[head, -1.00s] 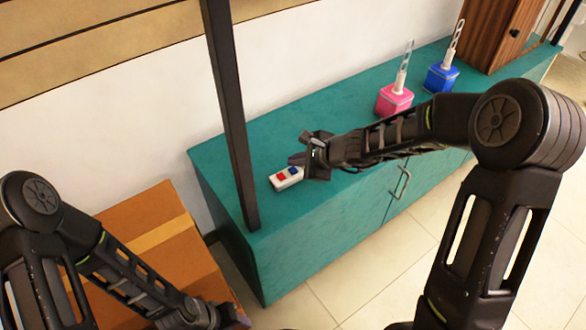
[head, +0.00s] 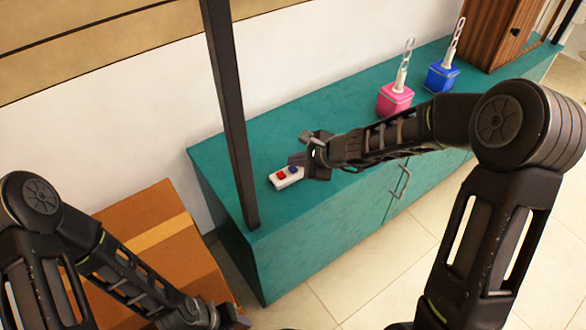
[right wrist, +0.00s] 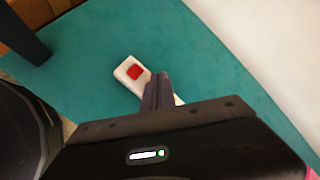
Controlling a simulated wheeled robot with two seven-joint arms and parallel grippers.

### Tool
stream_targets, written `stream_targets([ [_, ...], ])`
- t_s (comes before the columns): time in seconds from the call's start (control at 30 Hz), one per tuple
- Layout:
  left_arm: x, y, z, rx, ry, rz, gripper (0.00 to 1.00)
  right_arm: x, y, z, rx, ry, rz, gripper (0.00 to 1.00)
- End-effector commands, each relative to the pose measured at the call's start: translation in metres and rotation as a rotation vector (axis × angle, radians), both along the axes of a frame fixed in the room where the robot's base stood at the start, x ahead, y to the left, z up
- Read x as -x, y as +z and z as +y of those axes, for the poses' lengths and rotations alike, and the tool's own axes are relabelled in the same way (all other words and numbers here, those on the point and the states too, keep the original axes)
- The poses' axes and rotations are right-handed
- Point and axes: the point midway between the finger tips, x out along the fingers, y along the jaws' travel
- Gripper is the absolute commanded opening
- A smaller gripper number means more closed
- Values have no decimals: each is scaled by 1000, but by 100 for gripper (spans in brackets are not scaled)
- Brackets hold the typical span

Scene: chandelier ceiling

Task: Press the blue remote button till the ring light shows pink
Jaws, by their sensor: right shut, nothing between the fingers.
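A white remote (head: 285,180) with a red button (head: 281,175) and a blue button (head: 293,169) lies on the teal cabinet. My right gripper (head: 295,160) is shut and empty, its fingertips right at the blue button and partly covering it. I cannot tell whether the button is pressed down. In the right wrist view, the shut fingers (right wrist: 158,88) hide the blue button; the red button (right wrist: 134,72) on the remote (right wrist: 121,74) shows beside them. My left gripper (head: 238,318) is at the bottom edge, its fingers not clear. No lit ring light shows in either view.
The teal cabinet top (head: 340,110) is mostly clear. A dark post (head: 230,110) stands left of the remote. A cardboard box (head: 165,240) is below left.

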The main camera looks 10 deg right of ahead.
Motion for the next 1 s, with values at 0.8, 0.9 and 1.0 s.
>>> stream_targets([
  [0.8, 0, -8, 0, 0, 0, 0, 36, 0, -7, 0, -1, -1, 0, 0],
  [0.9, 0, -9, 0, 0, 0, 0, 36, 0, -7, 0, -1, -1, 0, 0],
  [1.0, 0, -10, 0, 0, 0, 0, 36, 0, -9, 0, -1, -1, 0, 0],
])
